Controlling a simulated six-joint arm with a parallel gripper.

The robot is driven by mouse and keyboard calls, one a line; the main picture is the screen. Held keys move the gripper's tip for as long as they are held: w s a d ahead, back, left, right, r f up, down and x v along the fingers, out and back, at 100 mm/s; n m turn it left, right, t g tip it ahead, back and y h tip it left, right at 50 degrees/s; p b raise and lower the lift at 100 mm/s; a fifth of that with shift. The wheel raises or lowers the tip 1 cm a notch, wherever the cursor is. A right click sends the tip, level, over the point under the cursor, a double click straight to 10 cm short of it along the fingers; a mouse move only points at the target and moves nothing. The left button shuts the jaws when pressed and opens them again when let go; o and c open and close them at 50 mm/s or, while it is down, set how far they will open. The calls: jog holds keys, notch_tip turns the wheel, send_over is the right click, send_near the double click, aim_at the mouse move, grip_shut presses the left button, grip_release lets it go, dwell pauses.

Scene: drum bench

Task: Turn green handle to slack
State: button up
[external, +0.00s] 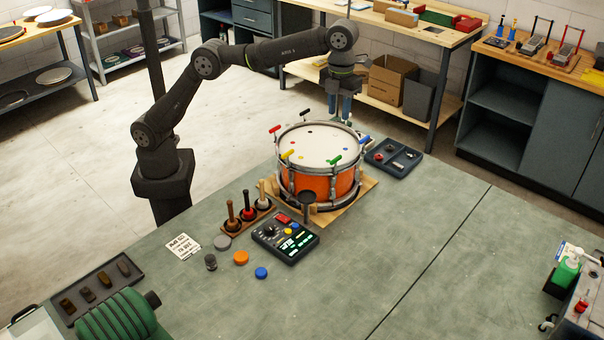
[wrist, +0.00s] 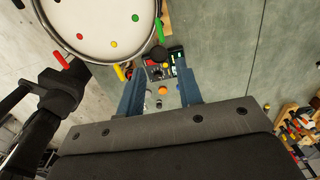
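An orange drum (external: 318,186) with a white head and a metal hoop stands on the bench, with coloured handles around its rim. The green handle (external: 334,160) is at the near right of the rim in the external view; a green handle also shows at the right rim in the wrist view (wrist: 158,26). A yellow handle (external: 288,155), a red handle (external: 274,129) and a blue handle (external: 365,138) sit elsewhere on the rim. My gripper (external: 340,117) hangs above the drum's far side, apart from the green handle. Its blue fingers (wrist: 160,88) are spread, with nothing between them.
A control box (external: 285,238) with a lit green display lies in front of the drum, beside a wooden stand (external: 248,217) of mallets. A dark tray (external: 394,158) of small parts lies right of the drum. Coloured discs lie nearby.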

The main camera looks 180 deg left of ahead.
aim_at(336, 158)
notch_tip(336, 158, down, 17)
jog(key=shift+f, duration=0.2)
dwell(0.5)
grip_shut()
